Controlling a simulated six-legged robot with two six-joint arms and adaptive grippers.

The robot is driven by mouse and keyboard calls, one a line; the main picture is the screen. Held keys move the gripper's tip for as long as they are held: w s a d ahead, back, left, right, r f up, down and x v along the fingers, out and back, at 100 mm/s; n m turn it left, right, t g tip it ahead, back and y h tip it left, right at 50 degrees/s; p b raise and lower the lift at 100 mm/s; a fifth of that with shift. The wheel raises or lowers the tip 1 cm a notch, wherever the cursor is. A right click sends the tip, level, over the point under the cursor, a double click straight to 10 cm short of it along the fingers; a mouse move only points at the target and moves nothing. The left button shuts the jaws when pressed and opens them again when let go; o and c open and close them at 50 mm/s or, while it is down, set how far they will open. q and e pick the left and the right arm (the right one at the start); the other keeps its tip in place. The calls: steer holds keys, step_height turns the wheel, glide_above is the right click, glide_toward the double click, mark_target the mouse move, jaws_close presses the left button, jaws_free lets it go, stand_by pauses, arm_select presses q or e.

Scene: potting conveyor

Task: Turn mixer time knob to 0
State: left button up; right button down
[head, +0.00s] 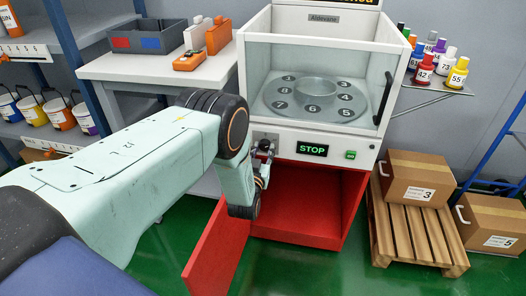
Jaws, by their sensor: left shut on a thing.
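The mixer (300,30) is a white cabinet with a glazed chamber above a red lower compartment. Its front panel carries a black display (312,149) reading STOP in green and a small green switch (351,155) to its right. My left gripper (264,150) is at the left part of this panel, left of the display, and is shut on the time knob there. The gripper and wrist hide the knob, so its setting cannot be read. My right gripper is not in view.
The red lower door (217,258) stands open below my left wrist. A white table (150,68) with a grey bin (147,36) is at the left. A pallet (418,228) with a box (412,178) stands at the right. Green floor is clear in front.

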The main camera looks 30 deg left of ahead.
arm_select(q)
steer(key=n, duration=0.5)
steer(key=shift+d+n, duration=0.1)
steer(key=shift+n, duration=0.2)
steer(key=n, duration=0.6)
steer(key=shift+b, duration=0.3)
steer(key=shift+d, duration=0.1)
stand_by(0.4)
steer(key=o, duration=1.2)
steer(key=shift+w, duration=0.1)
steer(key=shift+c, duration=0.2)
steer(key=v, duration=1.2)
